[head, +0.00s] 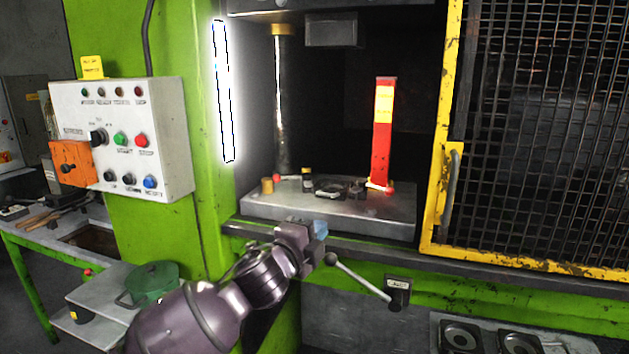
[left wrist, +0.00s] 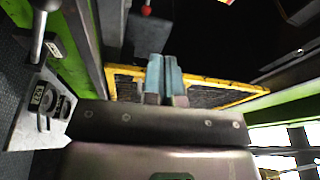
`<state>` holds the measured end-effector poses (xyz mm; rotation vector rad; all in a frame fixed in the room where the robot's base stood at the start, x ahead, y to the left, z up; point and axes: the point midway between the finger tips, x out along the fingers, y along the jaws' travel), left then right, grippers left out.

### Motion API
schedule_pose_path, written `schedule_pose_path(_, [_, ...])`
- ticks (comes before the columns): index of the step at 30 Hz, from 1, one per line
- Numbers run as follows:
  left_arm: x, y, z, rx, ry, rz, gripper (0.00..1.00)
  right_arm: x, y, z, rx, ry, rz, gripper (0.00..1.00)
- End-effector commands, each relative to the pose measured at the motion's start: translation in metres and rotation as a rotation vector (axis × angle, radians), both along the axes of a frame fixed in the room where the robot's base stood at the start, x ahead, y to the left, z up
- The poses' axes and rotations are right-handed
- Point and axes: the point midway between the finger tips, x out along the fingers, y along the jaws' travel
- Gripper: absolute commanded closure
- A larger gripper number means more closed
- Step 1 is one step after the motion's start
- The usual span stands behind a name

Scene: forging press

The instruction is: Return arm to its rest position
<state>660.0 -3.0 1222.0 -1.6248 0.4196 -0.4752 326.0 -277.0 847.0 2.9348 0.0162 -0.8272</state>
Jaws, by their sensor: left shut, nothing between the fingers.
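My left arm comes in from the bottom of the head view, with its left gripper (head: 320,230) in front of the press bed's front edge. The gripper's light blue fingers also show in the left wrist view (left wrist: 164,78), close together with nothing between them. The ball-ended lever (head: 362,277) is just right of and below the gripper, and I see no clear contact. My right gripper is in neither view.
The press bed (head: 390,219) carries a red post (head: 383,135) and small parts. A yellow-framed mesh guard (head: 443,235) stands to the right. A control panel (head: 122,140) is on the left, above a green pot (head: 152,284) on a shelf. Dies lie at bottom right.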

Motion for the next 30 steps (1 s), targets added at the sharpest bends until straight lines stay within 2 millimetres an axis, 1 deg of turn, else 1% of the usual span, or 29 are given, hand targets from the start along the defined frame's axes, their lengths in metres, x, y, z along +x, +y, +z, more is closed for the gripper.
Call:
schedule_pose_path(1, [-0.006, 0.007, -0.011, -0.093, 0.062, -0.003, 1.0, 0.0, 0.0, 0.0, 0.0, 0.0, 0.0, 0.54])
schedule_pose_path(6, [-0.022, 0.032, -0.042, -0.372, 0.238, 0.0, 1.0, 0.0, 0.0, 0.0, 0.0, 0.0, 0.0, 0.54])
schedule_pose_path(11, [-0.038, 0.06, -0.075, -0.593, 0.373, 0.031, 1.0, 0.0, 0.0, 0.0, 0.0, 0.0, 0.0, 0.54])
schedule_pose_path(15, [-0.054, 0.088, -0.106, -0.759, 0.469, 0.075, 1.0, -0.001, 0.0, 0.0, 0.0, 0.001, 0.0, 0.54])
schedule_pose_path(17, [-0.062, 0.1, -0.12, -0.821, 0.503, 0.1, 1.0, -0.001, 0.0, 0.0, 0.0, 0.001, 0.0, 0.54])
schedule_pose_path(23, [-0.093, 0.143, -0.169, -0.998, 0.598, 0.199, 1.0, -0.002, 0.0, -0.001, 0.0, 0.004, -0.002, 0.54])
schedule_pose_path(26, [-0.112, 0.165, -0.194, -1.063, 0.632, 0.26, 1.0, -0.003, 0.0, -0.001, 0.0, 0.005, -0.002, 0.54])
schedule_pose_path(30, [-0.144, 0.194, -0.23, -1.127, 0.673, 0.355, 1.0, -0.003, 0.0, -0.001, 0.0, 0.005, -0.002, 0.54])
